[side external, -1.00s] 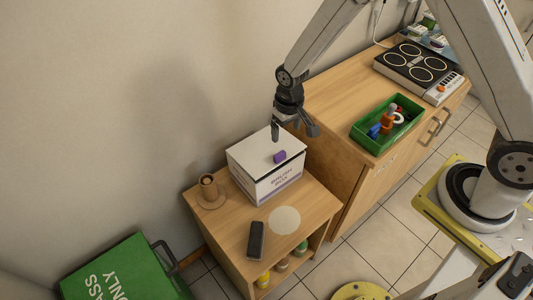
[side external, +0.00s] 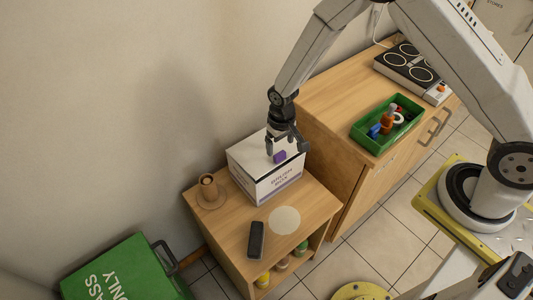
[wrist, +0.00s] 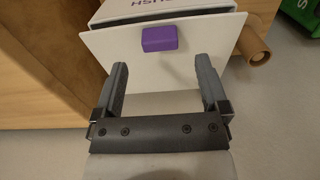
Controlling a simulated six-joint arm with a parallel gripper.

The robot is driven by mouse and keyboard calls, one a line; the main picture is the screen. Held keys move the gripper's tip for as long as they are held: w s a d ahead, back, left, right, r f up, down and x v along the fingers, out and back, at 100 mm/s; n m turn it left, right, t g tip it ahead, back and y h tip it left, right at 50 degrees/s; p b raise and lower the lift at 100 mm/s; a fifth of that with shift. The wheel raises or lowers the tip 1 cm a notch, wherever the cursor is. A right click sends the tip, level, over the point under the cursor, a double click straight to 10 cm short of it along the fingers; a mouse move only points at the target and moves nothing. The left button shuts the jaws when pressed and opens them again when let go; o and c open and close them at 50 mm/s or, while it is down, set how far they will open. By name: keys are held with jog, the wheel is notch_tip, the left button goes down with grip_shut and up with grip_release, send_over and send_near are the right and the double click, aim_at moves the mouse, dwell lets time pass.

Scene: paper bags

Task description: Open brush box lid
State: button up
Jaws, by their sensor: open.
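The white brush box (side external: 272,188) with purple lettering stands on the low wooden stand. Its white lid (side external: 247,149) is down, with a dark seam below its edge. A purple block handle (side external: 279,157) is at the lid's front edge. My gripper (side external: 285,148) is open just over the handle, pointing down. In the wrist view, the purple handle (wrist: 158,38) lies ahead of the space between my open fingers (wrist: 163,78), nearly centred, apart from both. The white lid (wrist: 150,65) spreads behind the fingers.
The low stand (side external: 224,230) also holds a brown cup-like holder (side external: 208,187), a black phone-like object (side external: 256,240) and a pale round disc (side external: 284,220). A taller wooden cabinet (side external: 330,100) with a green tray (side external: 368,142) stands close on the right.

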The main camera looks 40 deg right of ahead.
aim_at(280, 154)
jog(key=shift+f, duration=2.3)
grip_shut()
